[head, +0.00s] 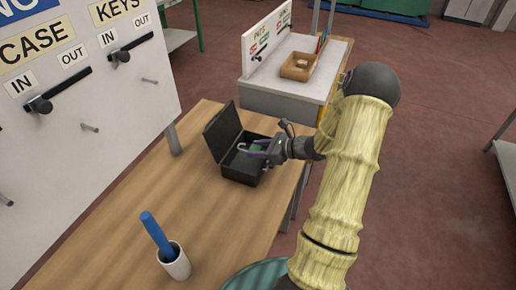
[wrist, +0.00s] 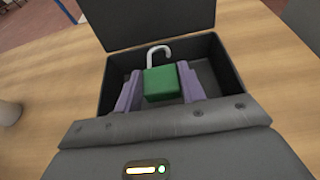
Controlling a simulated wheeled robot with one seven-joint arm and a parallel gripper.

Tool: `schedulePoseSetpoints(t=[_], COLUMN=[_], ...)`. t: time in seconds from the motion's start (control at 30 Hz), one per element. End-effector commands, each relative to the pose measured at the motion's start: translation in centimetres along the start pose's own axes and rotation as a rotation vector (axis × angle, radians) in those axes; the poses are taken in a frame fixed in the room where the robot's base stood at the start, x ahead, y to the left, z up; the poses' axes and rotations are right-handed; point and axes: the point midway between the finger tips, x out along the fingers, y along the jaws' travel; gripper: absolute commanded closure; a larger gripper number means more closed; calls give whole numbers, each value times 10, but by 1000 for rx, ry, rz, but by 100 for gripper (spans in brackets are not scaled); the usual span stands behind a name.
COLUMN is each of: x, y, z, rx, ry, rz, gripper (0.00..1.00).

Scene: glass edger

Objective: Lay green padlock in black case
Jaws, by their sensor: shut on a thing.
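The black case (head: 241,172) stands open on the wooden table, its lid (head: 222,131) raised at the back left. It fills the upper middle of the wrist view, with its lid (wrist: 150,22) up behind it. My gripper (head: 257,149) reaches in from the right over the case. Its purple fingers are shut on the green padlock (wrist: 161,84), whose silver shackle (wrist: 158,50) is open and points toward the lid. The padlock is within the case's outline; I cannot tell whether it touches the case floor. In the head view the padlock is small and partly hidden by my gripper.
A white cup (head: 175,262) with a blue stick (head: 157,234) stands at the table's front. A grey cylinder (head: 174,139) stands left of the case. A white board (head: 80,80) with sliders and pegs is at left. A wooden tray (head: 299,67) sits on the far bench.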

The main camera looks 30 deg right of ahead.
Motion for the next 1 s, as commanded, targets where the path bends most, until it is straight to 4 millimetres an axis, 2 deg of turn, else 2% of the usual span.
schedulePoseSetpoints(t=[0.4, 0.43, 0.5, 0.53, 0.83, 1.0], x=[3, 3, 3, 3, 2, -2], y=[0, 0, 0, 0, 0, 0], z=[-7, -7, -7, -7, -6, 5], rx=[0, 0, 0, 0, 0, -1], ry=[-1, 0, 0, 0, 0, 0], rz=[0, 0, 0, 0, 0, 0], gripper=[85, 54, 41, 39, 39, 39])
